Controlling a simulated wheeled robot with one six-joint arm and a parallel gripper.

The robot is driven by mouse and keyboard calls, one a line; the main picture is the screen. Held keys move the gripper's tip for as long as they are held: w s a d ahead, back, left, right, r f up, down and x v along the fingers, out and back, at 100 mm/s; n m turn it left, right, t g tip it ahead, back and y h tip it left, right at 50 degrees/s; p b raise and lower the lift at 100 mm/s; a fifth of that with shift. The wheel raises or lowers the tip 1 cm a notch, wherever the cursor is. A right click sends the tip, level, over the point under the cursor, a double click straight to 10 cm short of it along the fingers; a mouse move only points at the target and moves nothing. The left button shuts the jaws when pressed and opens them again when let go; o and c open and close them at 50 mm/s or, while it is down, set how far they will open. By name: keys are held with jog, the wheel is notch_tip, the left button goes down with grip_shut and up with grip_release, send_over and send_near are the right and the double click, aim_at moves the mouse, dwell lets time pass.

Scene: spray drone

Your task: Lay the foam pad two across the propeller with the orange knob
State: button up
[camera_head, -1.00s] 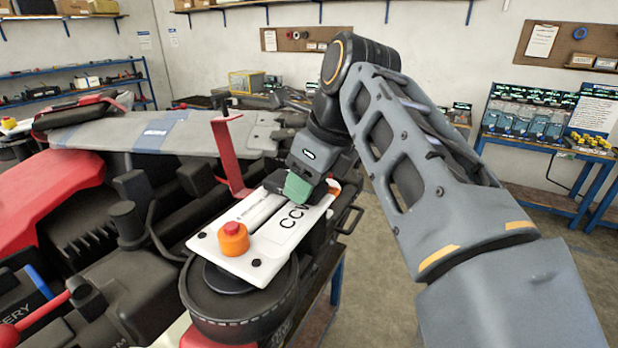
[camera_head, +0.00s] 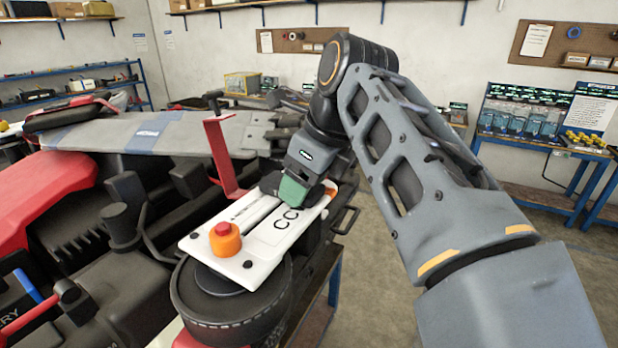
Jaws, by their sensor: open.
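An orange knob with a red top (camera_head: 226,238) sits on the near end of a white plate marked CC (camera_head: 282,232), the rest of the marking being hidden. The plate lies on a black round motor (camera_head: 230,305). My gripper (camera_head: 290,192), with a green fingertip, is low over the plate's far end and hides part of it. It is open; I cannot tell whether it touches anything. A dark shape (camera_head: 271,183) shows beside the fingertip; I cannot tell what it is. I cannot make out a foam pad marked two.
A red upright bracket (camera_head: 219,155) stands just left of my gripper. A long grey slab with a blue band (camera_head: 190,135) spans the back left. Black drone parts and a red cover (camera_head: 60,190) fill the left. Open floor (camera_head: 400,290) lies right of the drone.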

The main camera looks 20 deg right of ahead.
jog(key=shift+f, duration=0.55)
jog(key=p+v, duration=0.3)
jog(key=v, duration=1.1)
jog(key=shift+r+p, duration=0.35)
jog(key=shift+r, duration=0.1)
